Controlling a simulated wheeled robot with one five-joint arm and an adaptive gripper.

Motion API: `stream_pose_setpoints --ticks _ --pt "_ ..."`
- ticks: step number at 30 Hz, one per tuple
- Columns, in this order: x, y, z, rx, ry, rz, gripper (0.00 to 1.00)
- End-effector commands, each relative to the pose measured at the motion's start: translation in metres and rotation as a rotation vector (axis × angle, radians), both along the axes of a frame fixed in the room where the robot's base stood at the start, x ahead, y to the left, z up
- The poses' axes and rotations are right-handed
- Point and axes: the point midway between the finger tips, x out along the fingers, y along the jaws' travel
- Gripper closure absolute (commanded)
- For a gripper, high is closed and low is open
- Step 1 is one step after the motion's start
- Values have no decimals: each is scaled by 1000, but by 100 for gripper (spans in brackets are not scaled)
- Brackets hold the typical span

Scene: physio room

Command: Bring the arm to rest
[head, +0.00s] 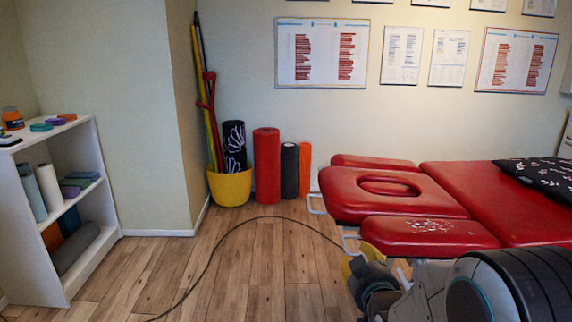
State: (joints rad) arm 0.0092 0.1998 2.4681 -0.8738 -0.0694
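My arm (440,292) shows at the lower right, in front of the red treatment table (490,195). It reaches left from a large dark joint at the picture's right edge. Its far end, with dark and yellowish parts, is near the table's lower left corner, and I take it for my gripper (364,258). The fingers are not clear, so I cannot tell whether they are open or shut. I see no object clearly held there. I cannot tell whether the arm touches the table.
A white shelf (84,215) with rolls and blocks stands at left. A yellow bucket (230,187), a red roller (267,166) and other rollers stand by the back wall. A dark cable (213,250) crosses the wooden floor, otherwise clear. A black patterned pillow (545,175) lies on the table.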

Motion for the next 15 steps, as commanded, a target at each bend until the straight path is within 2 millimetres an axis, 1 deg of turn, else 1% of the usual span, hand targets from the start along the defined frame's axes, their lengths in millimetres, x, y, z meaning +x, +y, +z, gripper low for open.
stream_pose_setpoints --ticks 1,8,11,15 --pt "-7 0 33 3 36 0 66" --pt "-46 1 85 17 242 -3 66" --pt "-67 2 109 22 332 -5 66" --pt "-101 2 141 29 458 -9 66"
